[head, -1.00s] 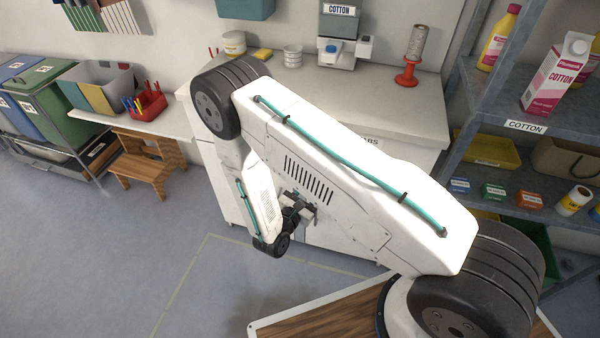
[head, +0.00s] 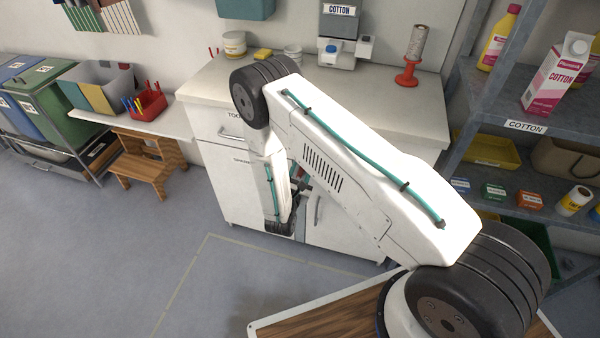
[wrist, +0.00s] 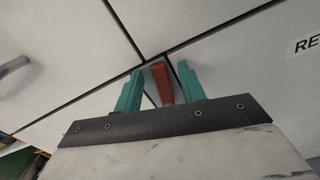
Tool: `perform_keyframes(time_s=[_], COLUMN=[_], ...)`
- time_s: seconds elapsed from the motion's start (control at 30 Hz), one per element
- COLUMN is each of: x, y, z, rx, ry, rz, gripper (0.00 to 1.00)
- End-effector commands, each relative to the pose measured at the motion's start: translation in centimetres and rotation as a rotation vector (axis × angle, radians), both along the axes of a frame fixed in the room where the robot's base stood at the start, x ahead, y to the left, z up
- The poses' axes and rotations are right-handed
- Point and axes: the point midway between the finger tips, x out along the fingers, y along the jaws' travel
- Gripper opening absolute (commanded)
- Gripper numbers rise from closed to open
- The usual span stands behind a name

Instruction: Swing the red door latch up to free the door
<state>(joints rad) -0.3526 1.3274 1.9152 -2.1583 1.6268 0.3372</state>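The red latch (wrist: 163,83) shows in the wrist view, on the white cabinet front close to where the door gaps meet. My gripper (wrist: 160,82) is open, with one teal finger on each side of the latch. A gap shows between the latch and each finger; the latch's lower end is hidden behind my gripper's dark edge. In the head view only a small bit of red shows beside my wrist, and my arm hides most of that spot. The white cabinet door (head: 330,222) looks closed.
The cabinet's counter (head: 395,105) carries a dispenser, a spool on a red stand and small containers. A metal shelf (head: 520,128) stands at the right. A wooden step stool (head: 145,165) is at the left. The floor in front is clear.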

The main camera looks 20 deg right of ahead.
Motion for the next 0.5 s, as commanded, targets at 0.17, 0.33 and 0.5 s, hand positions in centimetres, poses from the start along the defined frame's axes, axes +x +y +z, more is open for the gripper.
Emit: perform_keyframes(time_s=[0.17, 0.33, 0.5], x=[-0.01, -0.03, 0.09], y=[0.03, 0.07, 0.26], z=[0.01, 0.01, 0.06], rx=[0.000, 0.000, -0.028], ry=[0.000, 0.000, 0.020], rz=[0.000, 0.000, 0.001], gripper=[0.32, 0.00, 0.00])
